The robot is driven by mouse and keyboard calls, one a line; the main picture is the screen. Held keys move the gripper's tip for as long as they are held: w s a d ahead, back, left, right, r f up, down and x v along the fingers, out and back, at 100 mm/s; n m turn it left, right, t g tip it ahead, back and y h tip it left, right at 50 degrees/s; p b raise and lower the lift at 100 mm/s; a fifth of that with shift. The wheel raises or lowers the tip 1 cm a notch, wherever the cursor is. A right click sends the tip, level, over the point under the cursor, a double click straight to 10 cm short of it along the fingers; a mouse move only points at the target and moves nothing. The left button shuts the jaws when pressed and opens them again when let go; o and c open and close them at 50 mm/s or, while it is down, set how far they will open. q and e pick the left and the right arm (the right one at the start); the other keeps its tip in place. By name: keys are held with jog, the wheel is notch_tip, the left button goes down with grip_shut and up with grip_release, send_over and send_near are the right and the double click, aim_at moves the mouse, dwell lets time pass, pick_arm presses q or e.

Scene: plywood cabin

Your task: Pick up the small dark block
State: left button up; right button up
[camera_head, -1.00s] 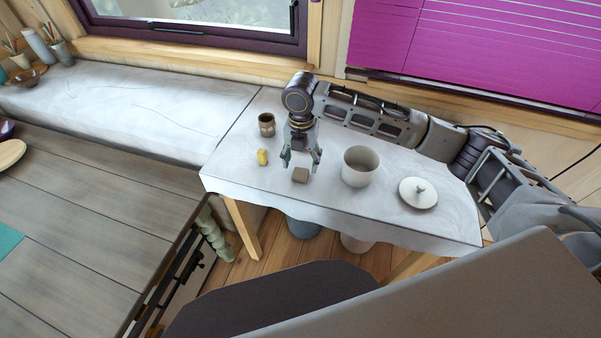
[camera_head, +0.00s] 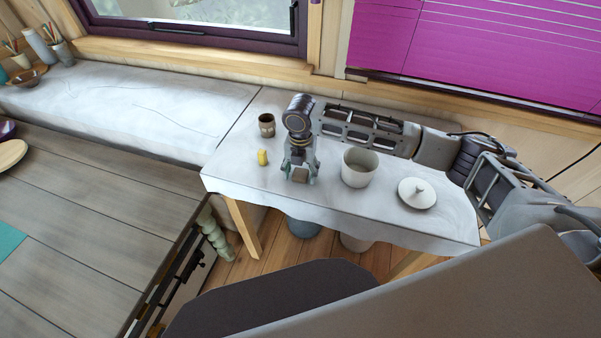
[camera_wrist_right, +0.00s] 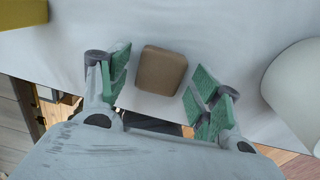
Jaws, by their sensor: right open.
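The small dark block (camera_head: 300,175) is brown with rounded edges and rests on the white-covered table (camera_head: 230,175) near its front edge. In the right wrist view the block (camera_wrist_right: 161,70) lies between the green finger pads, with a gap on each side. My right gripper (camera_head: 300,177) is open and low over the table, its fingers on either side of the block. The same gripper (camera_wrist_right: 158,85) fills the lower part of the right wrist view. My left gripper does not show.
A yellow block (camera_head: 262,157) and a brown cup (camera_head: 266,125) stand left of the gripper. A white pot (camera_head: 359,167) is close on its right, with a lid (camera_head: 417,193) farther right. The table's front edge is just below the block.

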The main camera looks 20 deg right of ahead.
aim_at(300, 174)
dwell(0.3)
jog(key=c, duration=1.2)
jog(key=shift+r, duration=0.1)
jog(key=shift+r+b, duration=0.4)
jog(key=shift+r, duration=4.55)
jog(key=shift+r, duration=0.1)
